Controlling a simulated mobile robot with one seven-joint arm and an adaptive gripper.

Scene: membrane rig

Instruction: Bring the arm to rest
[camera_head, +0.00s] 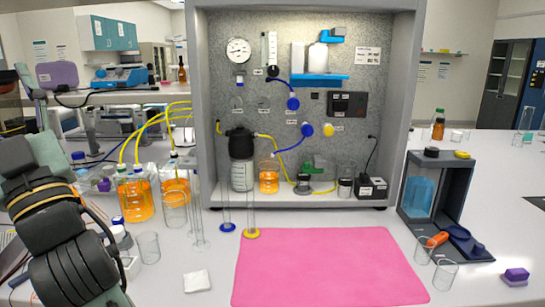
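My arm (68,235) shows at the left edge as thick dark rounded links with pale green parts. It rises from the bottom left in front of the bench and leaves the picture at the left. I cannot make out my gripper or its fingers, so I cannot see whether it holds anything. The visible arm links stand left of the grey membrane rig (203,120) and well clear of the pink mat (325,268).
Close to my arm stand clear beakers (149,247), an orange-filled bottle (137,200) with yellow tubes, and tall cylinders (199,225). A white pad (197,281) lies in front. A dark stand (457,195) and more beakers (445,275) are at right. The pink mat is bare.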

